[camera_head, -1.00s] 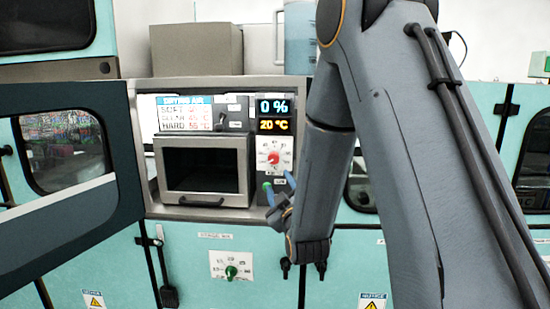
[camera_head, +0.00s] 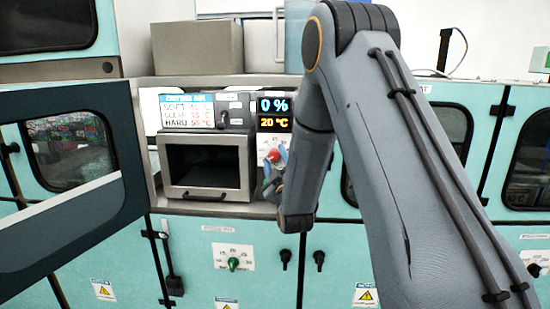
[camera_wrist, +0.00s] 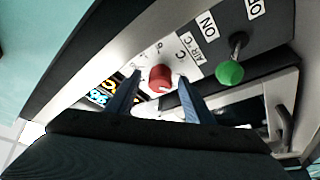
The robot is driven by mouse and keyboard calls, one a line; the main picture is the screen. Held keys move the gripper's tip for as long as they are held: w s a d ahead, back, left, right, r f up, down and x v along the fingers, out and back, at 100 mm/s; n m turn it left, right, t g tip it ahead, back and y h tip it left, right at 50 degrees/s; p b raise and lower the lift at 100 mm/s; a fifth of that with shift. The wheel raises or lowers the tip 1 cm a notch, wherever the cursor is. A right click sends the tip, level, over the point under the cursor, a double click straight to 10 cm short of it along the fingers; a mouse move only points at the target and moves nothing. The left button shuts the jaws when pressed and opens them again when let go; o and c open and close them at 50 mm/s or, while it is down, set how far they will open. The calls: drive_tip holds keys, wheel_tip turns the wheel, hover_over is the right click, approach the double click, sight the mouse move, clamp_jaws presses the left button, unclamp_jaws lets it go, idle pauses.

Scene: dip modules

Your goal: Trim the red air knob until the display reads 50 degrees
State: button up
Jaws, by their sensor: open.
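The red air knob (camera_wrist: 160,77) sits on a white dial plate marked AIR °C. In the head view the knob (camera_head: 271,156) shows partly behind my fingers. My gripper (camera_wrist: 159,80) is open, its two blue fingers on either side of the knob in the wrist view. I cannot tell whether they touch it. In the head view my gripper (camera_head: 275,160) is at the dial plate. The display (camera_head: 273,122) reads 20 °C in yellow, with 0 % in blue above it.
A green-tipped switch (camera_wrist: 230,72) marked ON is close beside the knob. A green knob (camera_head: 233,263) is on the lower panel. A dark-windowed box (camera_head: 203,168) stands left of the dial. An open door (camera_head: 70,215) stands at the left.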

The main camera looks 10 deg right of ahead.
drive_tip(key=c, duration=1)
drive_tip(key=shift+c, duration=0.2)
